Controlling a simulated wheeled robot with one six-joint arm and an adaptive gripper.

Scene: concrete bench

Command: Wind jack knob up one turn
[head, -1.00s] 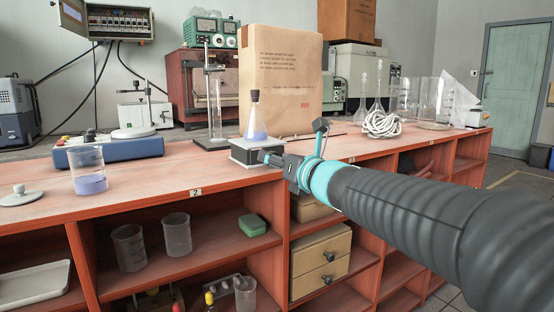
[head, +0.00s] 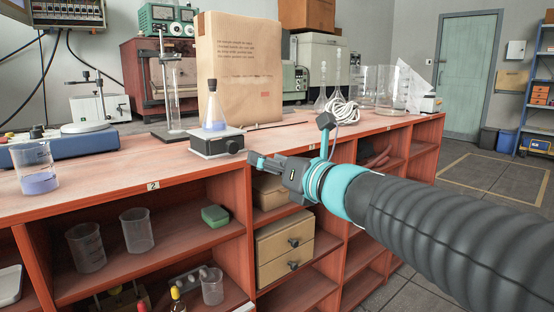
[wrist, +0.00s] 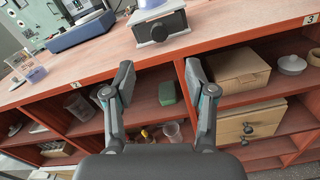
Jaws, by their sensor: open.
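The lab jack (head: 216,143) is a low box with a pale top and dark front, near the front edge of the bench. Its dark round knob (head: 233,147) faces forward and also shows in the wrist view (wrist: 158,33). A conical flask (head: 213,112) with blue liquid and a dark stopper stands on the jack. My gripper (head: 252,158) is open and empty, to the right of the knob in the head view and apart from it. In the wrist view, the knob lies beyond and between my spread fingers (wrist: 158,76).
A beaker of blue liquid (head: 36,172) stands at the left on the bench. A retort stand (head: 167,90) and a large paper bag (head: 240,70) are behind the jack. Shelves below hold beakers (head: 136,230), a green block (head: 215,215) and drawers (head: 284,247).

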